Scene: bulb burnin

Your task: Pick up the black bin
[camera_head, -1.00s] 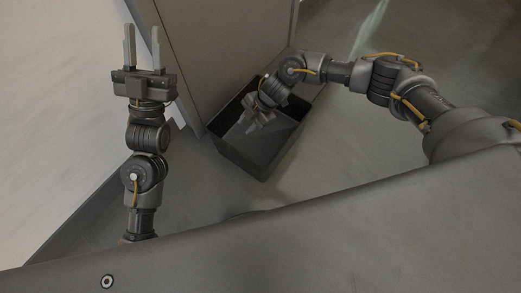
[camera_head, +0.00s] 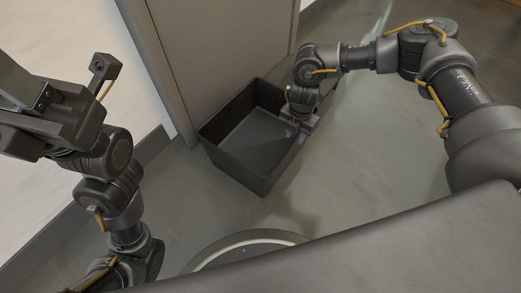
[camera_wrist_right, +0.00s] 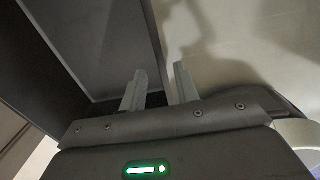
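The black bin (camera_head: 222,153) stands upright on the floor against a grey cabinet, open at the top and empty as far as I see. My right gripper (camera_head: 300,126) is at the bin's right-hand rim, pointing down. In the right wrist view, my right gripper (camera_wrist_right: 160,88) has its two fingers apart. The bin's wall (camera_wrist_right: 152,50) runs down between them, one finger on the inner side and one on the outer side. My left gripper (camera_head: 22,90) is at the far left edge of the head view, partly cut off, away from the bin.
The grey cabinet (camera_head: 215,55) rises directly behind the bin. A pale wall (camera_head: 75,30) is at the left. The floor to the right of the bin (camera_head: 370,150) is clear. A round grey rim (camera_head: 250,238) shows in front of the bin, low in the view.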

